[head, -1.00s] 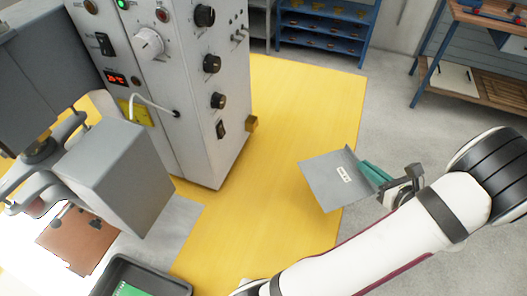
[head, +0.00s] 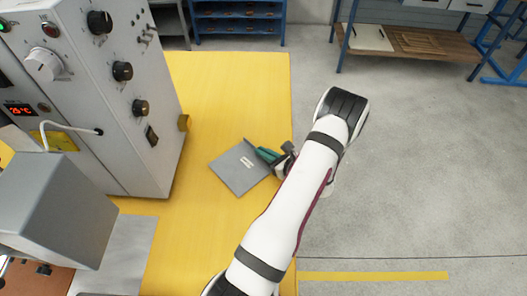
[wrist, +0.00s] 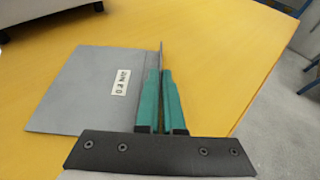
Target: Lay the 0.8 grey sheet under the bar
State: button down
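The grey sheet (head: 237,172) is a thin flat plate with an upturned lip along one edge and a small white label. My gripper (head: 268,157) is shut on that lip, with its green fingers on either side of it. In the wrist view the sheet (wrist: 85,85) extends left from the fingers (wrist: 161,85). It is over the yellow surface; whether it touches is hard to tell. A large grey block (head: 60,205) of the machine is at the left, well apart from the sheet. I cannot tell which part is the bar.
The machine cabinet (head: 105,90) with knobs and a red display stands left of the sheet. A pale plate (head: 122,250) lies near the grey block. The yellow surface (head: 215,90) is clear around the sheet. Blue shelves (head: 238,25) and a wooden bench (head: 425,45) stand behind.

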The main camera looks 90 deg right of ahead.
jog(key=c, duration=1)
grip_release()
jog(key=shift+f, duration=0.1)
jog(key=shift+c, duration=0.2)
jog(key=shift+s+a+r, duration=0.15)
jog(key=shift+s+r, duration=0.05)
jog(key=shift+r, duration=0.05)
jog(key=shift+o, duration=0.5)
jog(key=v, duration=1.1)
jog(key=shift+s+a, duration=0.15)
jog(key=shift+a, duration=0.05)
